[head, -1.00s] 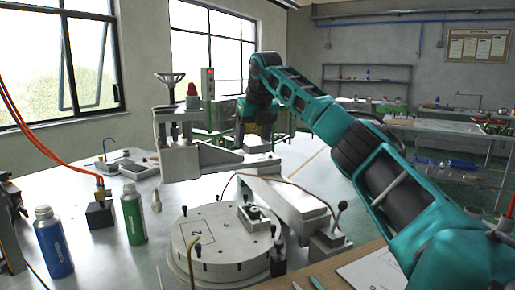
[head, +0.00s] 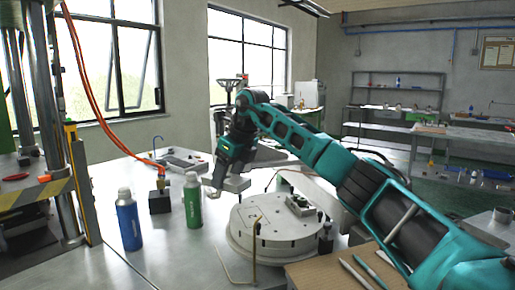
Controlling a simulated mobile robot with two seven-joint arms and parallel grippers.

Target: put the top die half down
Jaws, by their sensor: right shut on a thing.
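My right gripper (head: 219,178) points down over the bench, behind the green bottle and left of the round turntable. It is shut on the top die half, which is small and mostly hidden by the fingers and wrist. Grey metal shows right beside the fingertips, and I cannot tell how much of it is the die half. My left gripper is out of view.
A blue bottle (head: 128,222) and a green bottle (head: 193,203) stand left of the turntable, with a black block (head: 160,202) behind. A press with a striped edge (head: 38,192) stands at far left. A bent rod (head: 254,250) rises before the turntable.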

